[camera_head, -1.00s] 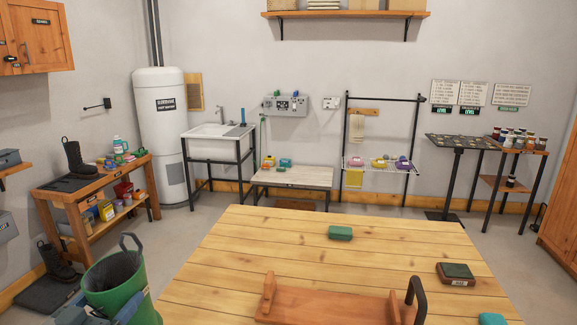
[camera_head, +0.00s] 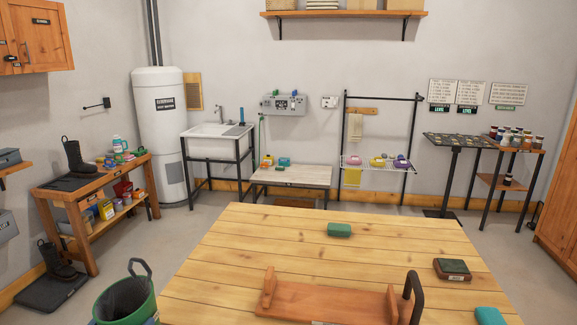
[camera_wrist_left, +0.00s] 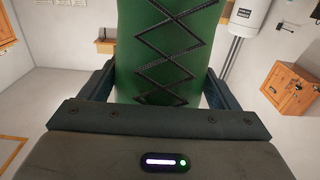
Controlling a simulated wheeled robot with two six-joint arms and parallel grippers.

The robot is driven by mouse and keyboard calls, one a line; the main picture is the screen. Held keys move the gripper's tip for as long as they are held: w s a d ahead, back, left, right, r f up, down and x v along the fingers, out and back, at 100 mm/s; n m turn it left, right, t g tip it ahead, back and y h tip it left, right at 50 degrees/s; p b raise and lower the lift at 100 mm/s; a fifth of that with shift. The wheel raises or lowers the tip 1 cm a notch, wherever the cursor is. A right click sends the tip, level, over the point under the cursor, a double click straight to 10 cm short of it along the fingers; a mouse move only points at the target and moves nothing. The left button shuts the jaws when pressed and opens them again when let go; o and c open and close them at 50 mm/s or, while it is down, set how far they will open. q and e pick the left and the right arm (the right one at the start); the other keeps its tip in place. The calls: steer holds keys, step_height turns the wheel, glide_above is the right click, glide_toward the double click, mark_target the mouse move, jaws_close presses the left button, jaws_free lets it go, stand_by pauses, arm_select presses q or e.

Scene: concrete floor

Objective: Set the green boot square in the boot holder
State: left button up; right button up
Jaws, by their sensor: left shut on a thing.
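The green boot (camera_head: 150,307) shows its open top and dark pull loop at the bottom left of the head view, left of the table. Its lower part is cut off by the frame. In the left wrist view the green shaft (camera_wrist_left: 150,45) with black criss-cross lacing stands between the fingers of my left gripper (camera_wrist_left: 160,88), which is shut on it. The boot holder (camera_head: 330,301), a reddish wooden stand with side pieces and a black curved handle at right, sits on the table's near part and looks empty. My right gripper is out of view.
The plank table (camera_head: 255,240) also bears a green block (camera_head: 339,230), a dark labelled box (camera_head: 452,269) and a teal block (camera_head: 489,316). Dark boots stand on the left bench (camera_head: 74,156) and on a floor mat (camera_head: 50,292). The table's left part is clear.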

arm_select(q)
steer(key=s+d+f+y, duration=0.1)
steer(key=d+f, duration=0.3)
steer(key=d, duration=0.2)
steer(key=s+d+f+n+y, duration=0.1)
steer(key=s+d+f, duration=0.1)
steer(key=d+f, duration=0.2)
steer(key=shift+s+d+f+n, duration=0.25)
steer(key=shift+d+f+n, duration=0.05)
steer(key=shift+d, duration=1.4)
steer(key=shift+a, duration=0.15)
